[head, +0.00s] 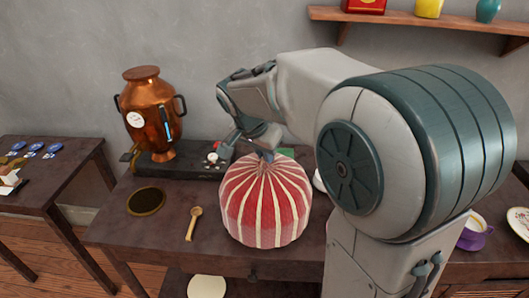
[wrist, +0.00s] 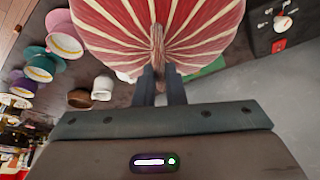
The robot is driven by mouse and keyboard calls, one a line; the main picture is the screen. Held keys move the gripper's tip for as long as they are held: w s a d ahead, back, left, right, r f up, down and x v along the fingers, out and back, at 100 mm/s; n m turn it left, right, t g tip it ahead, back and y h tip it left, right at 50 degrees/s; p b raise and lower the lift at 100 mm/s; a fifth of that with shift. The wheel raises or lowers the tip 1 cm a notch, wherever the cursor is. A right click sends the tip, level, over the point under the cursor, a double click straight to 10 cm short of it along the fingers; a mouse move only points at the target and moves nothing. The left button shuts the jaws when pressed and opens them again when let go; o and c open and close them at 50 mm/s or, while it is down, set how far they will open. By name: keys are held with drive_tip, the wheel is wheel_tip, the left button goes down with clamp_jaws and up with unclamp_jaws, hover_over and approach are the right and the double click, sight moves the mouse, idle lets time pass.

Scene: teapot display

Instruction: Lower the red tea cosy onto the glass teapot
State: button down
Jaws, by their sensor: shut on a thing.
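The red tea cosy (head: 265,205) has cream stripes and a gathered top. It is at the middle of the table in the head view, and fills the top of the wrist view (wrist: 160,25). My gripper (head: 265,150) is above it, with its fingers shut on the cosy's top knot; the fingers also show in the wrist view (wrist: 161,85). The glass teapot cannot be made out. A small white piece shows at the cosy's lower edge in the wrist view; I cannot tell what it belongs to. Whether the cosy touches the table is unclear.
A copper samovar (head: 150,112) stands on a dark base at the back left. A wooden spoon (head: 194,223) and a round dark coaster (head: 146,201) lie left of the cosy. A purple cup (head: 474,235) is at the right. A wall shelf (head: 420,20) hangs above. My arm hides the table's right part.

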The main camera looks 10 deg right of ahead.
sight(264, 169)
drive_tip(key=shift+f+b, duration=1.25)
drive_tip(key=shift+f, duration=0.25)
drive_tip(key=shift+f+b, duration=0.35)
drive_tip(key=shift+b, duration=0.2)
drive_tip(key=c, duration=0.9)
unclamp_jaws()
drive_tip(key=shift+o, duration=0.2)
drive_tip(key=shift+r, duration=0.1)
drive_tip(key=shift+r+p, duration=2.4)
drive_tip(key=shift+r, duration=1.1)
